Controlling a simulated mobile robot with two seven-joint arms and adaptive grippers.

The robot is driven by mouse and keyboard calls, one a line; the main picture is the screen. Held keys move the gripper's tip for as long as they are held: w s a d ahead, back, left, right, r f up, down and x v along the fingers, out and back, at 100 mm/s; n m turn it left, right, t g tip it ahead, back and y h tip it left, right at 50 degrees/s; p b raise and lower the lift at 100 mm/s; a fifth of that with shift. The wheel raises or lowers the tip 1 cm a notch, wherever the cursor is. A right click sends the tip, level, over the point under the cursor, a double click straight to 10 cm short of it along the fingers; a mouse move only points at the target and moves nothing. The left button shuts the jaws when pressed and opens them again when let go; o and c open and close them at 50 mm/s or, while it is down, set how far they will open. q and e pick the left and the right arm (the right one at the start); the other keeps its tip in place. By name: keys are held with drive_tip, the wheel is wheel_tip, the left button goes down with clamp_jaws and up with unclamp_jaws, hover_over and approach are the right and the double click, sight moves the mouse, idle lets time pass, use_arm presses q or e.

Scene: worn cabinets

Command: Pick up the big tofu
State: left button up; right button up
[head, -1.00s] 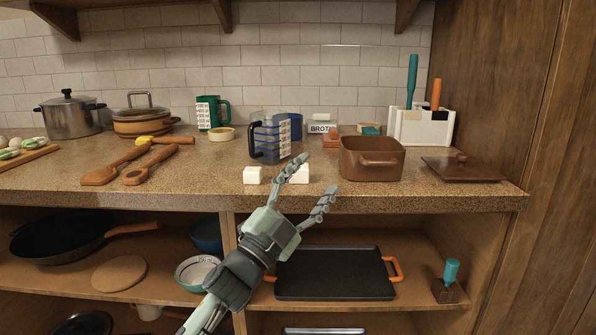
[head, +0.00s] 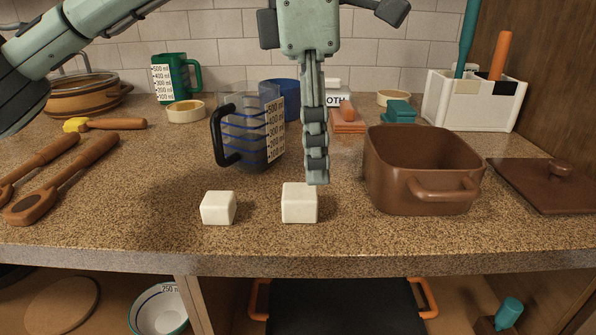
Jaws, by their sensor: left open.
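Two white tofu cubes sit on the speckled counter near its front edge. The right cube (head: 300,204) looks a little larger, so I take it as the big tofu; the smaller tofu (head: 218,208) stands apart to its left. My left gripper (head: 317,178) points straight down, its fingertips at the upper right back corner of the big tofu. The fingers are seen edge-on, one hiding the other. It is open and holds nothing; I cannot tell whether it touches the tofu. My right gripper is out of view.
A brown pot (head: 422,180) stands close to the right of the big tofu. A clear measuring jug (head: 250,130) stands behind the cubes. Wooden spoons (head: 60,180) lie at the left. The counter in front of the spoons is clear.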

sight(300, 191)
use_arm(q)
drive_tip(key=shift+w+a+r+t+y, duration=0.3)
drive_tip(key=shift+w+a, duration=0.3)
drive_tip(key=shift+a, duration=0.15)
drive_tip(key=shift+w+a+f, duration=0.1)
drive_tip(key=shift+a+f, duration=0.05)
drive_tip(key=shift+f, duration=0.1)
drive_tip(key=f, duration=0.4)
drive_tip(key=s+f, duration=0.1)
drive_tip(key=f, duration=0.1)
drive_tip(key=shift+f+p, duration=0.15)
drive_tip(key=shift+p, duration=0.25)
drive_tip(key=shift+f, duration=0.35)
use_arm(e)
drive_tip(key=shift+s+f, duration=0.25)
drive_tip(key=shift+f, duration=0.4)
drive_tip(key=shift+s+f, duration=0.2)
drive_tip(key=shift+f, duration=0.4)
use_arm(q)
drive_tip(key=shift+c, duration=0.3)
drive_tip(key=c, duration=1.2)
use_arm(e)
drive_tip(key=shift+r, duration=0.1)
